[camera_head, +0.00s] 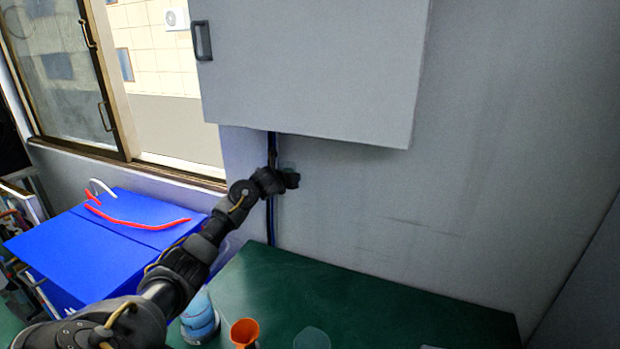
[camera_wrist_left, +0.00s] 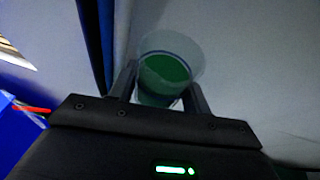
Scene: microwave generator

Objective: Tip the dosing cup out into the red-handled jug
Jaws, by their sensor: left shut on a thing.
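My left gripper (camera_head: 291,180) is at the end of the arm that reaches up in front of the grey wall, below the wall cabinet. In the left wrist view my left gripper (camera_wrist_left: 163,92) is shut on a clear cup (camera_wrist_left: 184,52), the dosing cup, with a finger on each side. Green shows inside the cup; I cannot tell if it is liquid or the table seen through it. In the head view the cup is mostly hidden by the gripper. No red-handled jug can be made out in either view. My right gripper is not in view.
A grey cabinet (camera_head: 310,70) hangs just above the left gripper. On the green table (camera_head: 400,305) stand a light blue container (camera_head: 200,318), an orange funnel (camera_head: 244,332) and a clear round piece (camera_head: 312,339). A blue box (camera_head: 90,245) with red tubing is at left.

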